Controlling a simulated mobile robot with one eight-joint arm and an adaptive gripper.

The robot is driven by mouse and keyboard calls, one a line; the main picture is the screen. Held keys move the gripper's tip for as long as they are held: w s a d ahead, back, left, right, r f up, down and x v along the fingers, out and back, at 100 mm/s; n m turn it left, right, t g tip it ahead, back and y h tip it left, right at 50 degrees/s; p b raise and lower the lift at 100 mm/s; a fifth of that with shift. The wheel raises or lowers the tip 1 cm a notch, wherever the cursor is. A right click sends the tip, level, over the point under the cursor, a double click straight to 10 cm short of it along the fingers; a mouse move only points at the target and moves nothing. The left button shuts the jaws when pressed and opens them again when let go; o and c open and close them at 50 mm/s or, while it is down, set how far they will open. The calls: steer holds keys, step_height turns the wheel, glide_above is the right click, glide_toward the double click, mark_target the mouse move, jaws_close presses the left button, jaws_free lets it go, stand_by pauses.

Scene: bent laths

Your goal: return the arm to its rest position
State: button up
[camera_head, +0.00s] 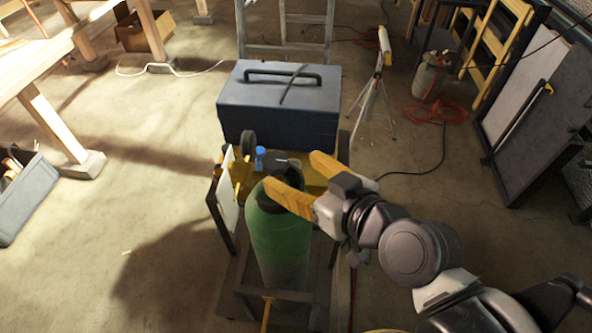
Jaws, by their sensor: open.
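My gripper (291,172) is in the middle of the camera_head view, at the end of my arm (408,251), which reaches in from the lower right. Its two yellow fingers are spread apart and point up and left. Nothing shows between them. The lower finger overlaps the top of a green cylinder (279,240) in the picture. I cannot tell whether they touch.
A low dark stand (232,300) surrounds the cylinder. A dark blue toolbox (280,118) sits behind it. A tripod (375,85), a tank with red hose (428,78) and leaning panels (527,110) are at right. Wooden bench (40,72) at left.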

stand_by(0.4)
steer(key=d+f+m+g+h+b, duration=0.1)
steer(key=d+m+h, duration=0.3)
steer(key=d, duration=0.6)
steer(key=d+f+m+g+h+b, duration=0.1)
steer(key=d+f+m+h, duration=0.3)
steer(key=d, duration=0.7)
steer(key=shift+f+g+h+b, duration=0.3)
steer(key=shift+f+g, duration=0.05)
steer(key=shift+g, duration=0.25)
steer(key=shift+s, duration=0.1)
